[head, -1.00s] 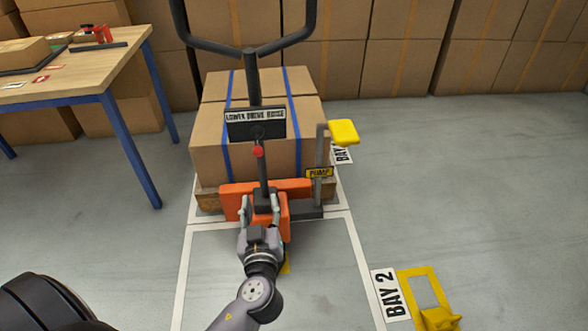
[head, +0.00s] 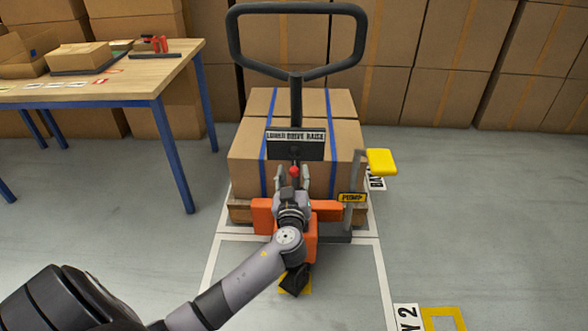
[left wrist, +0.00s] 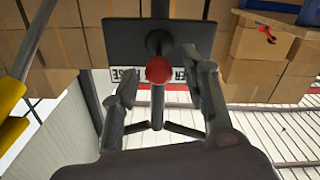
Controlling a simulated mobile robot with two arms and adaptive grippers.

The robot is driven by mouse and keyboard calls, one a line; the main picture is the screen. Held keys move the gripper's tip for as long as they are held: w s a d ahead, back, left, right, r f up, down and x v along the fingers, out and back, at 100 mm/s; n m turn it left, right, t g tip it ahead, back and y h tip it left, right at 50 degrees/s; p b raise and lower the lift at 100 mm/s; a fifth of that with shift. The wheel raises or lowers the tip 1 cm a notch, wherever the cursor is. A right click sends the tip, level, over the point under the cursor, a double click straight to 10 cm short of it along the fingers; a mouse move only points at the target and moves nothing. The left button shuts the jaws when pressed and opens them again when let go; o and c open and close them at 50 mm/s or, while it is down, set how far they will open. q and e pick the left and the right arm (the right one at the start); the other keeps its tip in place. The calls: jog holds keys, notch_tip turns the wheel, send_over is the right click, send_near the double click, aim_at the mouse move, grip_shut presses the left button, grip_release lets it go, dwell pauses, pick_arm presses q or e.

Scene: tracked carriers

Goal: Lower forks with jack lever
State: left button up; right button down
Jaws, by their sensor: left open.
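The pallet jack (head: 328,208) has an orange base and a black looped handle (head: 296,90). A dark plate (head: 296,146) on the handle reads LOWER, DRIVE, RAISE. The jack lever has a red ball knob (head: 294,171) just below that plate; the knob also shows in the left wrist view (left wrist: 158,70). My left gripper (head: 292,175) is open, with its fingers on either side of the knob, apparently apart from it. The forks are hidden under the loaded wooden pallet (head: 240,212). My right gripper is out of view.
Strapped cartons (head: 335,150) sit on the pallet behind the handle. A yellow pump pedal (head: 382,162) stands at the right of the jack. A worktable (head: 130,88) with blue legs is at the left. Stacked boxes line the back; the right floor is mostly clear.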

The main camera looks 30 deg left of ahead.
aim_at(295, 163)
pick_arm(q)
jog(key=shift+x, duration=1.1)
jog(key=shift+c, duration=0.6)
grip_shut()
